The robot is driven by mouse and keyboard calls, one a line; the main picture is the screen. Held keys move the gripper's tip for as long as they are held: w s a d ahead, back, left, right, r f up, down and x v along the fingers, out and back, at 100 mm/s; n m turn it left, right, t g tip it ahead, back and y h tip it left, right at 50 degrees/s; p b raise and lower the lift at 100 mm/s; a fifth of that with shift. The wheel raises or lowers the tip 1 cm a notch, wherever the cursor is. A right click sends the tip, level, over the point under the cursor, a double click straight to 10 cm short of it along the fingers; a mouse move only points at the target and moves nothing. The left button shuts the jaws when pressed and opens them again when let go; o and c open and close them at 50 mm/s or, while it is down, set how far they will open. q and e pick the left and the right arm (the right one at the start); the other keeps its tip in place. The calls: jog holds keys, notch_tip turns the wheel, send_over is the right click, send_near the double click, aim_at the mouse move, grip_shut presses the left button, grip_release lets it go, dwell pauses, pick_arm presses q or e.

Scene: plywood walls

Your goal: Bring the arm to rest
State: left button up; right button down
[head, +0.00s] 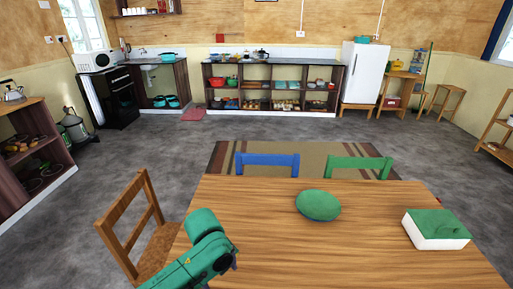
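One of my arms (205,245), green, comes in at the bottom left of the head view, in front of the left edge of the wooden table (290,245). Only a bent part of this arm shows; its gripper is not visible. My other arm and its gripper are out of view.
On the table are a green oval object (318,205) and a white box with a green top (436,229). A wooden chair (145,228) stands at the left; a blue chair (267,161) and a green chair (359,165) are behind. Grey floor lies open beyond.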

pick_arm(q)
jog(key=s+a+f+n+t, duration=0.15)
jog(key=s+a+n, duration=0.4)
jog(key=n, duration=0.65)
jog(key=s+a+n+t, duration=0.2)
jog(key=s+a+n, duration=0.4)
jog(key=n, duration=0.6)
notch_tip(320, 180, down, 22)
jog(key=s+a+g, duration=0.1)
jog(key=a+g, duration=0.1)
jog(key=s+a+f, duration=0.3)
jog(key=s+f, duration=1.2)
jog(key=s, duration=0.2)
jog(key=shift+s+f+g+y, duration=0.25)
jog(key=shift+f+g+y, duration=0.15)
jog(key=shift+g, duration=0.05)
